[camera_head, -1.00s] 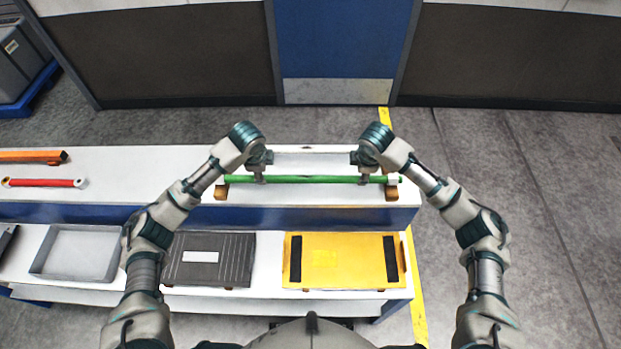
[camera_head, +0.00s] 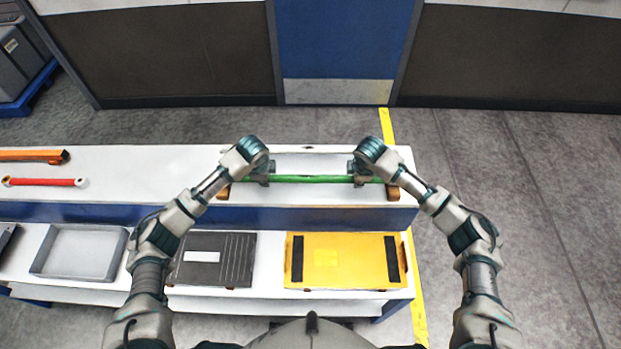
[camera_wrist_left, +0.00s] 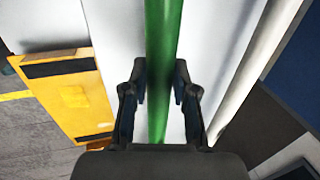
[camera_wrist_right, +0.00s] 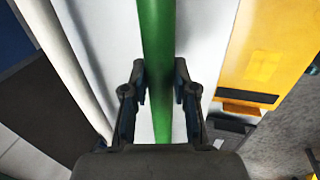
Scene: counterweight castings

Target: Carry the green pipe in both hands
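The green pipe (camera_head: 312,179) lies level, left to right, along the back white shelf, near a brown block at each end. My left gripper (camera_head: 264,181) is at the pipe's left part and my right gripper (camera_head: 359,181) at its right part. In the left wrist view the green pipe (camera_wrist_left: 163,40) runs between the two spread fingers (camera_wrist_left: 160,82). In the right wrist view the green pipe (camera_wrist_right: 156,40) also runs between spread fingers (camera_wrist_right: 160,82). Narrow white gaps show beside the pipe in both. The arms hide parts of the pipe's ends.
Brown blocks stand at left (camera_head: 224,191) and right (camera_head: 392,192). A red bar (camera_head: 42,182) and orange bar (camera_head: 30,155) lie far left. The lower front shelf holds a grey tray (camera_head: 117,262), a dark ribbed plate (camera_head: 238,255) and a yellow plate (camera_head: 345,260).

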